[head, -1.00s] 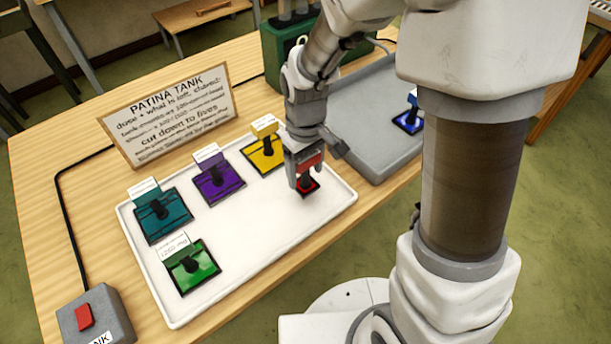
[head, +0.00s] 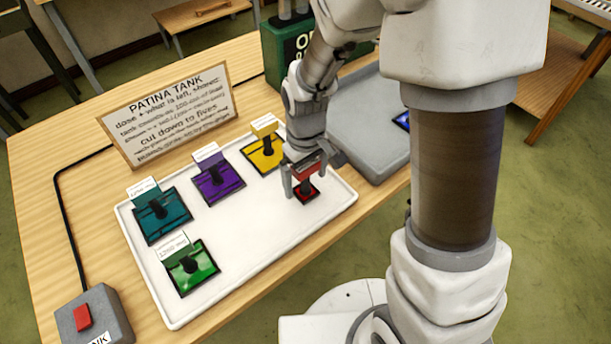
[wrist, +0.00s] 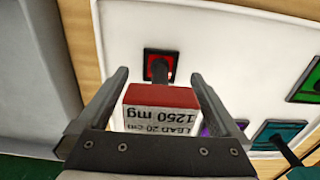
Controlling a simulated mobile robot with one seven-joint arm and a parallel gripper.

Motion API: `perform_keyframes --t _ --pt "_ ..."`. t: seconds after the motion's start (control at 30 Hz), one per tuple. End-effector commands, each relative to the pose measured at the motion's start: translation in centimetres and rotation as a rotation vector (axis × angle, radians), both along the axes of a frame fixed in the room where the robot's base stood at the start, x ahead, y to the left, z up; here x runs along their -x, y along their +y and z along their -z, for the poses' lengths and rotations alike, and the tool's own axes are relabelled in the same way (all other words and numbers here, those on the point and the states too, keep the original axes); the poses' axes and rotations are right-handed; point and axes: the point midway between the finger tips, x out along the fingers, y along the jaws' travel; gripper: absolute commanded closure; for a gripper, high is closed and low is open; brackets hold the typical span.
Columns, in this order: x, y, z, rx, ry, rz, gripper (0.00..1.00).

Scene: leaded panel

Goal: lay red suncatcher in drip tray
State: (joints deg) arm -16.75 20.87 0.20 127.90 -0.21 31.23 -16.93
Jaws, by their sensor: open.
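The red suncatcher (head: 307,192) is a small dark-framed red square with a black knob, lying flat near the right end of a white tray (head: 255,255). It also shows in the wrist view (wrist: 149,64), flat on the white surface. Its card, red on top and marked "LEAD 20 cm 1250 mg" (wrist: 160,118), shows between the fingers. My gripper (head: 305,182) is open just above the suncatcher, its fingers apart on either side of the knob and clear of it in the wrist view (wrist: 159,75). No label shows which tray is the drip tray.
Teal (head: 160,216), purple (head: 218,183), yellow (head: 265,154) and green (head: 191,268) suncatchers lie in the white tray. A sign (head: 170,115) stands behind; a red-button box (head: 92,318) sits front left.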

Motion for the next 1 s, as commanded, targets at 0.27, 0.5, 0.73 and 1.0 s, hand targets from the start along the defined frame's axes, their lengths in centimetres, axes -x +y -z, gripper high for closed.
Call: perform_keyframes --t 0.27,0.5,0.73,1.0 --pt "-0.1 0.0 -3.6 -0.002 -0.006 0.001 0.0" --pt "-0.1 0.0 -8.9 -0.002 -0.006 0.0 0.0" --pt "-0.1 0.0 -11.8 0.0 -0.002 0.0 0.0" --pt "1.1 -1.9 -15.5 -0.019 -0.073 0.083 0.0"
